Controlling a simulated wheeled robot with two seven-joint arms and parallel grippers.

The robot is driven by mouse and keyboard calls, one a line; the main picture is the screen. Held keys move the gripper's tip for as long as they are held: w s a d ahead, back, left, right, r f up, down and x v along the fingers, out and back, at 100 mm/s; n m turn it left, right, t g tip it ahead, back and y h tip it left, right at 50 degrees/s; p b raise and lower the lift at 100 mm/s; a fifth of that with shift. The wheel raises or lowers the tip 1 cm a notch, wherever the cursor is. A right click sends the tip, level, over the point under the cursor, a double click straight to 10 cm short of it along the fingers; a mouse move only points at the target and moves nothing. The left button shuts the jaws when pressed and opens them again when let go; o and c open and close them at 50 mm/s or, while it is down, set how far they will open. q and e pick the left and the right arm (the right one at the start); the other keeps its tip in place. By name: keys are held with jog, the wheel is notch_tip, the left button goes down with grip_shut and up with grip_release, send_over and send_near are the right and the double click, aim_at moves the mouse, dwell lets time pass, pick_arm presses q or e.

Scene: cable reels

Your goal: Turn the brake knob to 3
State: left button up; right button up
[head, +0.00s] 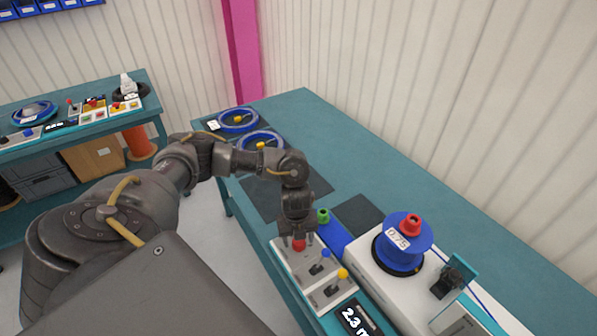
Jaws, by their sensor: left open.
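A white control panel (308,272) lies near the table's front edge. My left gripper (297,236) points down at its far end, open. A red knob (299,244) shows low between its fingers; I cannot tell whether they touch it. Its scale and pointer are not readable, and no label tells me that it is the brake knob. A blue-tipped lever (325,254) and a yellow-tipped lever (342,273) stand nearer on the panel. My right gripper is not in view.
A blue reel (407,255) marked 0.75, with a red knob (411,225) on top, sits on a white machine right of the panel. A green-topped piece (323,215) stands just behind my gripper. A display (355,318) reads about 2.3. Two blue reels (238,121) lie at the table's far end.

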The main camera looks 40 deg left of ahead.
pick_arm(q)
jog(key=shift+f, duration=0.4)
jog(key=shift+c, duration=0.3)
jog(key=c, duration=0.9)
jog(key=shift+c, duration=0.2)
